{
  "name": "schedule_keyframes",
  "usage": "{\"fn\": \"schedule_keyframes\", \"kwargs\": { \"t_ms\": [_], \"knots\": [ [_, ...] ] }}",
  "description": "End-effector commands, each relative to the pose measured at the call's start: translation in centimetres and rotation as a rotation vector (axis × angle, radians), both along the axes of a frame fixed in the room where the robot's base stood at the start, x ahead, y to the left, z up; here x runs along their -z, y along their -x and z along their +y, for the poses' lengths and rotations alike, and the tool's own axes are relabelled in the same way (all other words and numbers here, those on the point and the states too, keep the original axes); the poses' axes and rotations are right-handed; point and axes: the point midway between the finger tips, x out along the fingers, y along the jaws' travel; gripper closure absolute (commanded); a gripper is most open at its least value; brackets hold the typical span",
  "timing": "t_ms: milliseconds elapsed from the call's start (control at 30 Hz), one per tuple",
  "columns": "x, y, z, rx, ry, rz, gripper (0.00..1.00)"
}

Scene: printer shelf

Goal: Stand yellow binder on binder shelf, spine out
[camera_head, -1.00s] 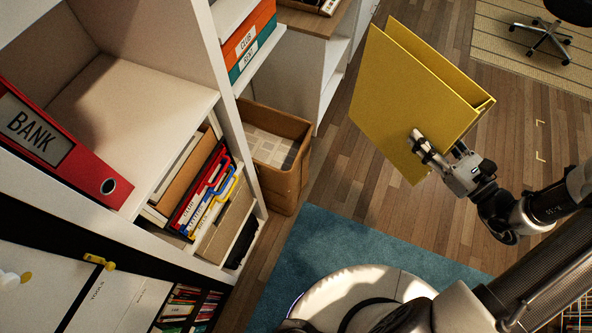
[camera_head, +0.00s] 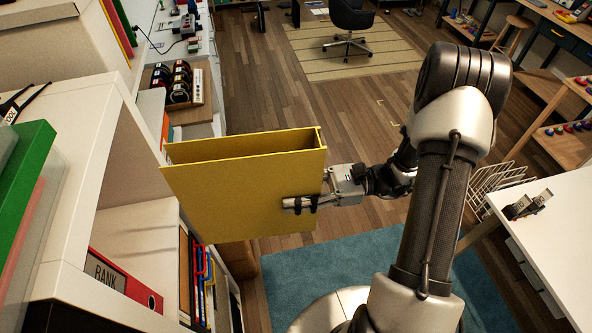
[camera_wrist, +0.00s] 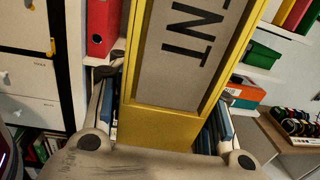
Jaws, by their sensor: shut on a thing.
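The yellow binder (camera_head: 245,195) is in my gripper (camera_head: 300,203), raised off the floor, roughly upright with its open top edge upward. One finger lies against its near cover; the far finger is hidden. In the wrist view the spine of the yellow binder (camera_wrist: 160,125) faces my wrist, with a grey label ending in "NT", and a finger sits on each side. The opposite edge points left, in front of the shelf unit. The shelf compartment (camera_head: 137,228) holds a red BANK binder (camera_head: 120,282), which stands at its near side; bare board shows beyond it.
The white shelf wall and top (camera_head: 85,130) border the compartment. Coloured folders (camera_head: 205,280) stand lower down. A white table (camera_head: 550,235) is at right. Open floor (camera_head: 300,110) lies behind the binder.

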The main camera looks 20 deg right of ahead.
Motion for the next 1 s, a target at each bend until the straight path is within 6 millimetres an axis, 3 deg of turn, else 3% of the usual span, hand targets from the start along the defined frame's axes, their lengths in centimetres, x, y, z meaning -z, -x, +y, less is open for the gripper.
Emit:
{"fn": "schedule_keyframes", "kwargs": {
  "t_ms": [33, 100, 367, 1000],
  "knots": [
    [-1.5, 0.4, -0.1, -0.021, 0.0, 0.001, 0.93],
    [-2.1, 1.0, -0.1, -0.045, 0.002, 0.003, 0.93],
    [-2.6, 1.6, 0.3, -0.077, 0.004, 0.007, 0.93],
    [-2.6, 1.1, 7.4, -0.078, 0.003, 0.007, 0.93]
  ]
}}
